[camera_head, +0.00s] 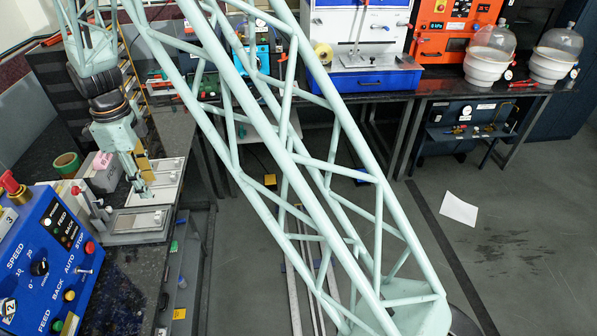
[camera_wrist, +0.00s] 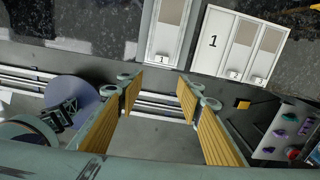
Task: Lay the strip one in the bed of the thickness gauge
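Strip one (camera_wrist: 172,12), a white strip with a grey-brown patch and a small tab marked 1, lies on a grey bed (camera_wrist: 147,33) at the top of the wrist view. This bed appears to be the thickness gauge (camera_head: 112,238) at left in the head view. My gripper (camera_wrist: 163,88) is open and empty, its yellow-padded fingers apart, with the strip beyond the fingertips. In the head view my gripper (camera_head: 145,190) hangs over the bench near the gauge and the white tray. Its exact height cannot be told.
The white strip tray (camera_wrist: 212,42) holds strips two (camera_wrist: 239,45) and three (camera_wrist: 265,50); its space printed 1 is bare. Floor lies beyond the bench edge.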

